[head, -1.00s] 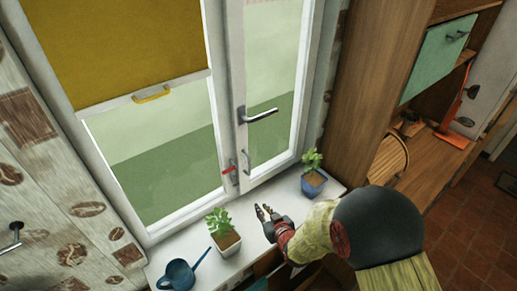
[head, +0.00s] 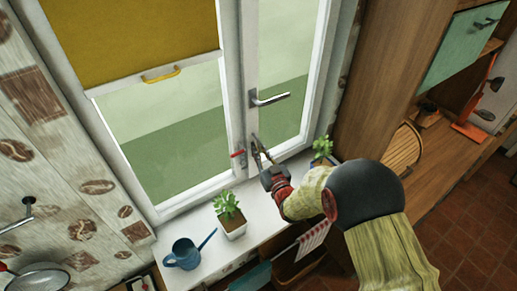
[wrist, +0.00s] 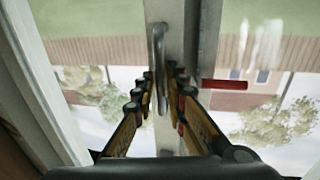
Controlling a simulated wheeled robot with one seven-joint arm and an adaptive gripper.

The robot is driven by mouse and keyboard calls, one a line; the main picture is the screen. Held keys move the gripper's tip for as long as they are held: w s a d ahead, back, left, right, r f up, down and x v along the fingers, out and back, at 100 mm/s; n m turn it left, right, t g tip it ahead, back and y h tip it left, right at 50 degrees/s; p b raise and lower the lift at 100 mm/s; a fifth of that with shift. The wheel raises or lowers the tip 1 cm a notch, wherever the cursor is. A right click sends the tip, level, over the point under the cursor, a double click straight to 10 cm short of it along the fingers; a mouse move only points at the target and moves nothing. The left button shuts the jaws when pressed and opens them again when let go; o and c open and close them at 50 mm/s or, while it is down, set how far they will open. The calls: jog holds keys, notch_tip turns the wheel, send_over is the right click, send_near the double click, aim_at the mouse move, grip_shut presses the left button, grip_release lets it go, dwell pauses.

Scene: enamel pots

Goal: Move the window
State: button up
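My gripper (head: 258,145) is in front of the lower part of this sash's left upright, below the lever handle. A slim metal pull handle (wrist: 157,60) shows in the wrist view between the fingertips, nearer the left finger. The fingers of my gripper (wrist: 163,78) are open and apart; I cannot tell whether either touches the handle. In the head view the gripper mostly hides the pull handle. A red catch (head: 238,154) sits left of the gripper.
On the white sill (head: 190,225) stand a potted plant (head: 230,215), a blue watering can (head: 183,255) and another plant (head: 322,148) partly behind my arm. A yellow blind (head: 130,40) covers the upper left pane. A wooden cabinet (head: 372,75) stands at the right.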

jog(key=shift+w+a, duration=0.15)
jog(key=shift+w, duration=0.05)
jog(key=shift+c, duration=0.5)
grip_shut()
jog(key=s+d+b, duration=0.1)
jog(key=s+d, duration=0.3)
jog(key=shift+s+d+b, duration=0.2)
jog(key=shift+d+b, duration=0.05)
jog(key=shift+b, duration=0.1)
